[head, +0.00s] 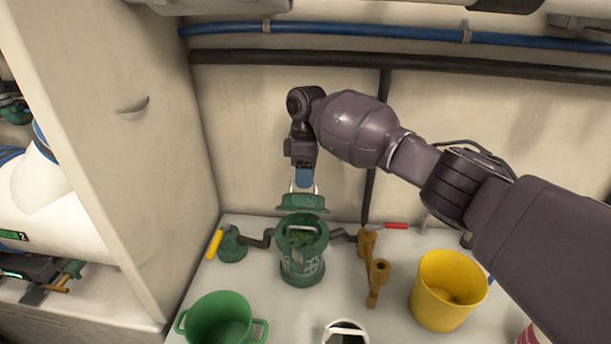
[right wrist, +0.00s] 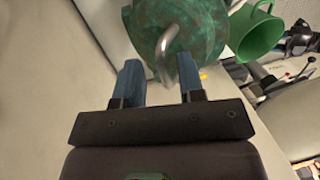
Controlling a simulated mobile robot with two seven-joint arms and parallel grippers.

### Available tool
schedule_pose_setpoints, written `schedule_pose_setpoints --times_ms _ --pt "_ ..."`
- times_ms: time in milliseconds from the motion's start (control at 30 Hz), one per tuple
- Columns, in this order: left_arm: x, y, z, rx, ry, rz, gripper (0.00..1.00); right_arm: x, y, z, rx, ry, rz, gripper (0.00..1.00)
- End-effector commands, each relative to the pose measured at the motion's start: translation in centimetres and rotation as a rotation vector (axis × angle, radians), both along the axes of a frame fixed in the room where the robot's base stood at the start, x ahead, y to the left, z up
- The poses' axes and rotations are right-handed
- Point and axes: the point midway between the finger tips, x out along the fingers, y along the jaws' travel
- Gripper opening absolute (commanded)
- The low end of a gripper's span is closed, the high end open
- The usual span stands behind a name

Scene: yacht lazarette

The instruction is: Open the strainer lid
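The green strainer (head: 302,266) stands on the white surface, its top open with the inside showing. Its green lid (head: 302,203) is raised above and behind the opening, and also fills the top of the right wrist view (right wrist: 205,25). Whether a hinge joins them I cannot tell. The lid's metal handle (right wrist: 164,62) lies between the blue fingers of my right gripper (right wrist: 160,78). The fingers are apart, with a visible gap beside the handle. In the head view this gripper (head: 304,180) is directly above the lid. My left gripper is not in view.
A green pot (head: 219,322) and a yellow bucket (head: 447,291) stand in front. A brown fitting (head: 377,279) and a red-handled part (head: 394,226) lie to the right. A yellow-handled valve (head: 232,246) is on the left, beside a pale wall panel (head: 105,160).

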Motion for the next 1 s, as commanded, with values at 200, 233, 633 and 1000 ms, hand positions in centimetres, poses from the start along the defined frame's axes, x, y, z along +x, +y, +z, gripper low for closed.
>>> schedule_pose_setpoints --times_ms 200,233,633,1000 --pt "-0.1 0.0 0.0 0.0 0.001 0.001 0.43 0.4 0.0 1.9 0.0 -0.003 0.0 0.36" --pt "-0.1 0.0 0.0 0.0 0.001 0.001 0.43 0.5 0.0 2.3 0.001 -0.003 0.0 0.36" --pt "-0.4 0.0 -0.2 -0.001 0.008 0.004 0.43 1.7 -0.3 8.9 -0.001 -0.002 -0.001 0.36" --pt "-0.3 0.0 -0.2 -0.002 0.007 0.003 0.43 2.0 -0.4 10.6 -0.001 0.0 0.0 0.36"
